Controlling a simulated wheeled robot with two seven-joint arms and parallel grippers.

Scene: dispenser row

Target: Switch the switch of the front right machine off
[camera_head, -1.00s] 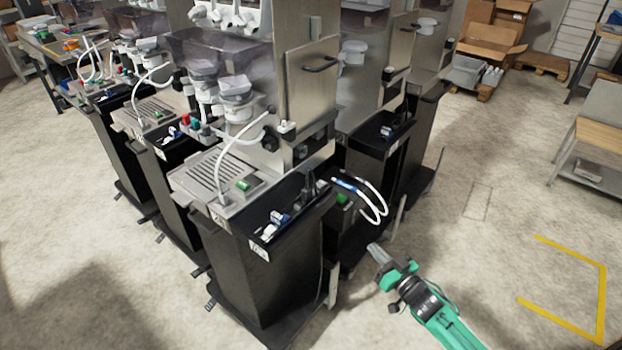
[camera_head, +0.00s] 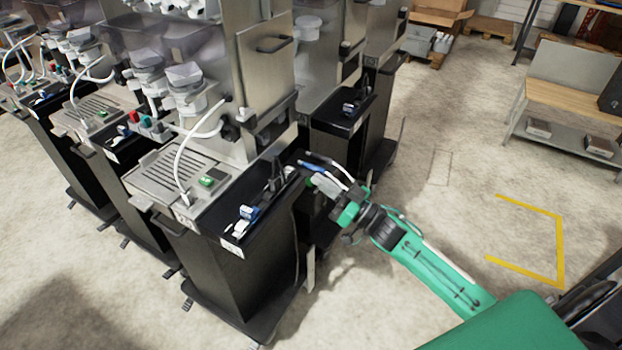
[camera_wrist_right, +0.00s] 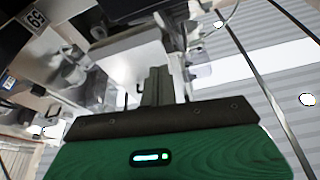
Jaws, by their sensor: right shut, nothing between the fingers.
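The nearest machine (camera_head: 262,80), a steel dispenser on a black cabinet (camera_head: 215,275), stands in the middle of the head view. A small green switch (camera_head: 212,178) sits on its top panel beside the slotted drip tray (camera_head: 165,180). My right gripper (camera_head: 314,182) is to the right of this machine, near the cabinet's right side and apart from the switch. Its fingers are shut and empty, and they also show in the right wrist view (camera_wrist_right: 158,85). The switch cannot be made out in the wrist view. My left gripper is not in view.
A black bin (camera_head: 245,212) with small blue and white items lies between the switch and my right gripper. A white hose (camera_head: 183,150) arches over the drip tray. More machines (camera_head: 350,105) stand behind and left. The floor to the right is open, before a bench (camera_head: 570,97).

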